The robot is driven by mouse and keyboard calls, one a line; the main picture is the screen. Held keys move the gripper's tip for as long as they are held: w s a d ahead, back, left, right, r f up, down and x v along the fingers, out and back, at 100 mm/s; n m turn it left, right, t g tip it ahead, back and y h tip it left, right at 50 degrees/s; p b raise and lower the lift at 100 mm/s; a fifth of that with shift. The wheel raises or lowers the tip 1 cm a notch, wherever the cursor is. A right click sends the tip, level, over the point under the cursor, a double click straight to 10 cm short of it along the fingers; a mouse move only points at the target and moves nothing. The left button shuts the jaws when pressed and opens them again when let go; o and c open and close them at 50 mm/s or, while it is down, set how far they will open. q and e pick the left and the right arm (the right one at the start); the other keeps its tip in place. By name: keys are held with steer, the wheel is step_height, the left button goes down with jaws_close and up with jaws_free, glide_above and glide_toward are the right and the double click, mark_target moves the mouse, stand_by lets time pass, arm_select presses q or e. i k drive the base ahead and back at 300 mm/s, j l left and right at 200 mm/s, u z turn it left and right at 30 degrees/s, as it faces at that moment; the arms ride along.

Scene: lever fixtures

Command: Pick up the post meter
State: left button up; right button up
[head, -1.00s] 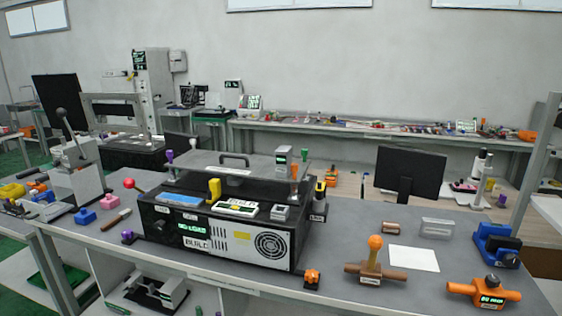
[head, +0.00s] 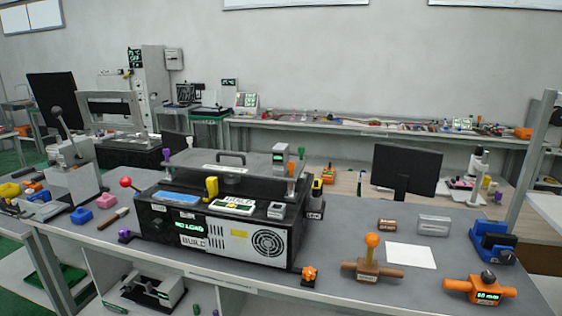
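No object carries a readable "post meter" label. A small grey box meter with a dark display (head: 281,154) sits at the back right corner of the black machine (head: 150,222), by the posts, and looks the most like it. A grey box (head: 276,210) lies on the machine's front top near a yellow-and-white meter (head: 232,206). An orange T-shaped handle tool with a green display (head: 487,296) lies at the table's front right. Neither of my grippers shows in the head view.
The machine fills the middle of the grey table (head: 340,224). A yellow-and-black tool (head: 315,195) stands at its right side. A brown T-handle with orange knob (head: 372,260), a white sheet (head: 410,255) and a blue fixture (head: 493,242) stand right. A monitor (head: 406,170) stands behind.

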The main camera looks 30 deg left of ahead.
mark_target(280, 152)
steer(key=i+l+u, duration=0.1)
steer(key=u, duration=0.9)
steer(key=i+l, duration=0.05)
